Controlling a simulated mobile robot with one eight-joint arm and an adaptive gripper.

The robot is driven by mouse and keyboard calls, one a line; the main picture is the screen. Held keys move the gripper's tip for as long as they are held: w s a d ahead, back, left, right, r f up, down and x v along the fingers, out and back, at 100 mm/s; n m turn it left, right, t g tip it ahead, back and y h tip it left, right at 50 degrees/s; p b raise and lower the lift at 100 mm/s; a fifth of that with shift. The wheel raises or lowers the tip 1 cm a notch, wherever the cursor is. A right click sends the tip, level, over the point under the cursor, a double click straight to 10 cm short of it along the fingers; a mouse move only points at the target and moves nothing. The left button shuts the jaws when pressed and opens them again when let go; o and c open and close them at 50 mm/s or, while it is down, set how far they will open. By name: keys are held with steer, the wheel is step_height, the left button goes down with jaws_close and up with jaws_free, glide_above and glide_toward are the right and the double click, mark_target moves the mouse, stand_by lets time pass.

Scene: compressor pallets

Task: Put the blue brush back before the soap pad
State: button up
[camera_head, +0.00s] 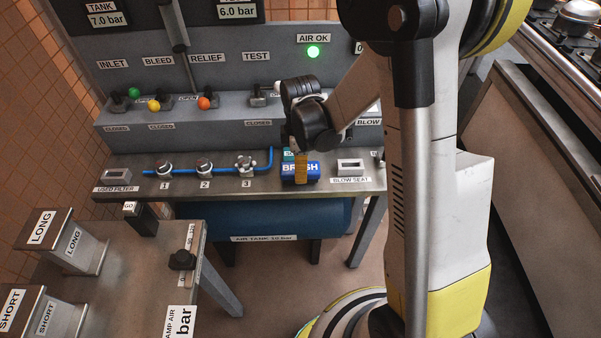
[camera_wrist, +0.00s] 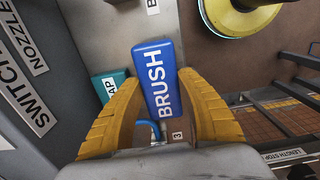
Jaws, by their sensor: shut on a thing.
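The blue brush (camera_head: 313,173), a block marked BRUSH, is at the front edge of the metal bench, right of the valve marked 3. It also shows in the wrist view (camera_wrist: 155,75), lengthwise between my yellow fingers. My gripper (camera_head: 301,168) is shut on it from above; in the wrist view the fingers (camera_wrist: 160,88) lie along both its long sides. The teal soap pad (camera_wrist: 102,84), its label partly hidden, is just left of the brush in the wrist view. In the head view only a teal sliver (camera_head: 288,155) shows behind the brush. I cannot tell whether the brush touches the bench.
The bench (camera_head: 225,185) carries the valve knobs 1, 2 and 3 (camera_head: 245,165) with a blue pipe on the left. The blow seat (camera_head: 350,167) is close on the right. A grey lever panel (camera_head: 220,118) rises behind. The air tank (camera_head: 260,217) is below.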

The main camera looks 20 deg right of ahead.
steer(key=shift+f, duration=0.4)
steer(key=shift+f, duration=0.25)
steer(key=o, duration=1.2)
steer(key=shift+r, duration=0.1)
steer(key=shift+r, duration=0.1)
